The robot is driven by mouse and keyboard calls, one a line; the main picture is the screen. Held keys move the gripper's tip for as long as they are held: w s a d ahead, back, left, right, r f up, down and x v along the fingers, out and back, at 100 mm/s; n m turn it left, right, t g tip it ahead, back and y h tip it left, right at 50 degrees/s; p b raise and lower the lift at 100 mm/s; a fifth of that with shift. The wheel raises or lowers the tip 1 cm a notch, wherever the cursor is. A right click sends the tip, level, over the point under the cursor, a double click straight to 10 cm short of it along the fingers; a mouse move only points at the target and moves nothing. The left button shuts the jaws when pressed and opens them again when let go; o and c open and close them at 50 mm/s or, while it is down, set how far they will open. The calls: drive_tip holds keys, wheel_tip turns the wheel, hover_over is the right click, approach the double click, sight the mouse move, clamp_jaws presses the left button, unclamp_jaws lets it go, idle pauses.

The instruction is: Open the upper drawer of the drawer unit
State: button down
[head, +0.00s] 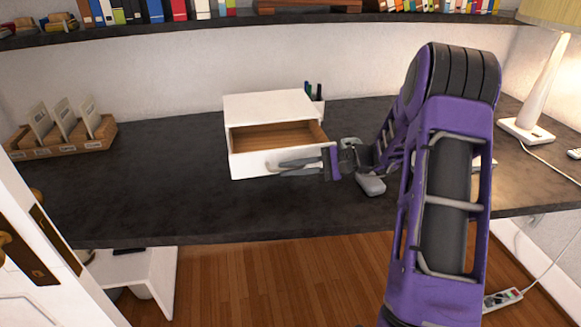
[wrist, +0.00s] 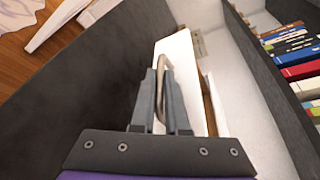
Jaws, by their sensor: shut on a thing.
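The white drawer unit (head: 270,105) stands on the dark desk. Its upper drawer (head: 250,165) is pulled out toward me, and its bare wooden inside shows from above. The drawer front hides what lies below it on the unit. My gripper (head: 285,165) is at the right part of the drawer front, its fingers pointing left across it. In the wrist view the fingers of my gripper (wrist: 161,85) are closed around a thin curved metal handle (wrist: 164,66) on the white drawer front (wrist: 183,65). The handle is mostly hidden by the fingers in the head view.
The dark desk (head: 130,190) is clear left of the unit. A wooden card holder (head: 65,148) stands at the far left, a pen cup (head: 317,104) behind the unit, and a lamp (head: 537,95) at right. A bookshelf (head: 120,32) runs above. A white door (head: 40,255) is at lower left.

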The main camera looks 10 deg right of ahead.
drive_tip(key=c, duration=1.2)
unclamp_jaws()
drive_tip(key=shift+d, duration=0.1)
drive_tip(key=p+v, duration=0.1)
drive_tip(key=v, duration=1.6)
drive_tip(key=shift+d, duration=0.2)
